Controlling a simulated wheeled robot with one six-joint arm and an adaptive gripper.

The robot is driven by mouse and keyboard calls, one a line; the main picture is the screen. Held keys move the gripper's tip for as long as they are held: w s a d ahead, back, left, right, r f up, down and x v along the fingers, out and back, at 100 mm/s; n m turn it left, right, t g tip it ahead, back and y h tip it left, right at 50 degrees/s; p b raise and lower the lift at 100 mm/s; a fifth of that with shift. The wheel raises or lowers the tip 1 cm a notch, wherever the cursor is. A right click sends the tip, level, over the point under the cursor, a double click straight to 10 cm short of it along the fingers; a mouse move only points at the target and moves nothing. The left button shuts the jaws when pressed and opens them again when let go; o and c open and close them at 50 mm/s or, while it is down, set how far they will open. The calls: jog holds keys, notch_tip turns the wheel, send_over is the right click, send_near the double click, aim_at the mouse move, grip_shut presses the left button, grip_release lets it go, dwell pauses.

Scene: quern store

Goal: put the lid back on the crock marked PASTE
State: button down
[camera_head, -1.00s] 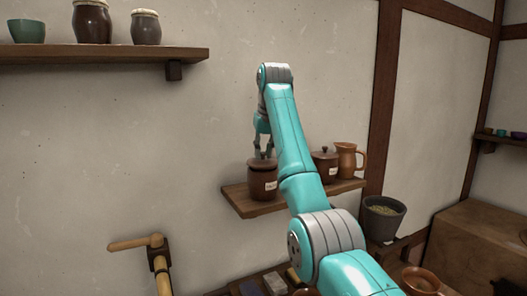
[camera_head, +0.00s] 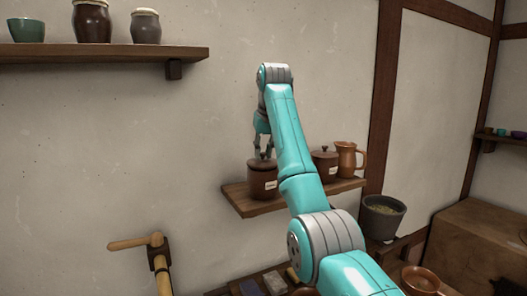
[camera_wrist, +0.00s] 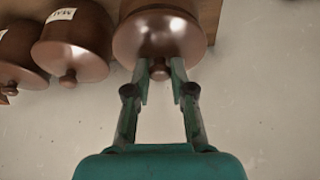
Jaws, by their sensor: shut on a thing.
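A brown crock (camera_head: 262,182) with a pale label stands at the left end of a small wooden wall shelf (camera_head: 250,207); its label is too small to read. Its dark round lid (camera_head: 258,163) sits on top, apparently level. My gripper (camera_head: 263,153) points down from above, shut on the lid's knob, which shows between the fingertips in the wrist view (camera_wrist: 160,72). The lid (camera_wrist: 155,35) hides most of the crock there. A second lidded crock (camera_wrist: 75,42) with a partly readable label is beside it, and another lidded crock (camera_head: 325,165) stands further right.
A copper-brown jug (camera_head: 348,160) stands at the shelf's right end. My arm hides the shelf's middle. An upper shelf (camera_head: 110,53) at left holds a green cup and two jars. A grey pot (camera_head: 382,220) stands below right. The wall left of the crock is clear.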

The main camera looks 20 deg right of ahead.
dwell(0.4)
jog(key=shift+c, duration=2.2)
grip_release()
jog(key=shift+r, duration=3.5)
grip_shut()
jog(key=shift+f, duration=0.45)
